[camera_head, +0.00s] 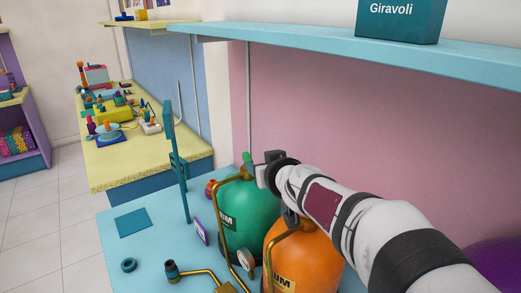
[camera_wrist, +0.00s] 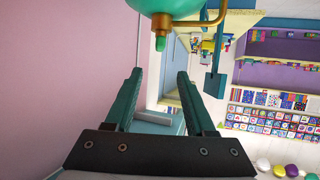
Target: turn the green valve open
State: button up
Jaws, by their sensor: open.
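The green valve (camera_head: 247,159) is a small green knob on top of the green tank (camera_head: 243,222) in the head view. In the wrist view the green valve (camera_wrist: 160,43) hangs below the green tank (camera_wrist: 168,6), as that picture is turned over. My gripper (camera_wrist: 160,76) is open, with two teal fingers apart and nothing between them. The valve shows just beyond the fingertips, near the middle of the gap. In the head view my gripper (camera_head: 264,170) is close to the right of the valve, and its fingers are mostly hidden.
An orange tank (camera_head: 300,262) stands right of the green one, partly behind my arm. Brass pipes (camera_head: 229,180) and a gauge (camera_head: 246,258) are beside the tanks. A shelf (camera_head: 350,50) runs above. A teal upright post (camera_head: 178,165) stands left. The blue tabletop (camera_head: 160,250) has free room there.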

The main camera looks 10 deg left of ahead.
aim_at(248, 157)
jog(key=x, duration=1.5)
jog(key=shift+s+a, duration=0.1)
grip_shut()
